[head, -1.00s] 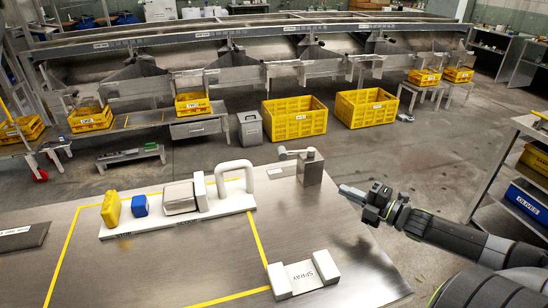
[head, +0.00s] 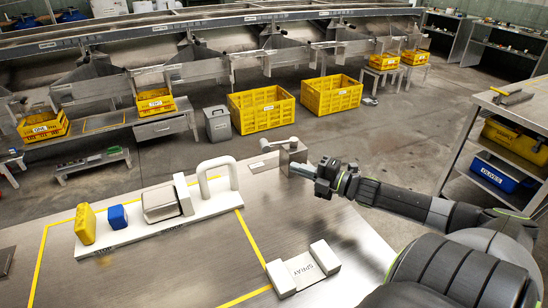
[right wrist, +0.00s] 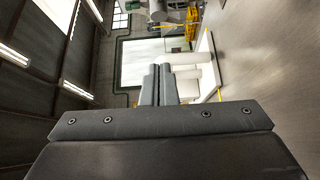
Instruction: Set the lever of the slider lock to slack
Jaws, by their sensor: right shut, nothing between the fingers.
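A grey metal block (head: 291,158), which I take to be the slider lock, stands at the far edge of the steel table (head: 200,270). Its pale lever (head: 278,144) lies across the top and points left, with a round knob at its left end. My right gripper (head: 300,170) is at the right side of the block, fingertips close to its face and below the lever. I cannot tell whether they touch. The right wrist view shows its fingers (right wrist: 157,86) pressed together and empty. My left gripper is not in view. No slack mark is readable.
Left of the block is a white rack (head: 150,236) with a tall white handle (head: 217,174), a grey-white holder, a blue block and a yellow piece. A SPRAY stand (head: 303,268) is near the front. Yellow crates (head: 262,109) stand on the floor behind the table.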

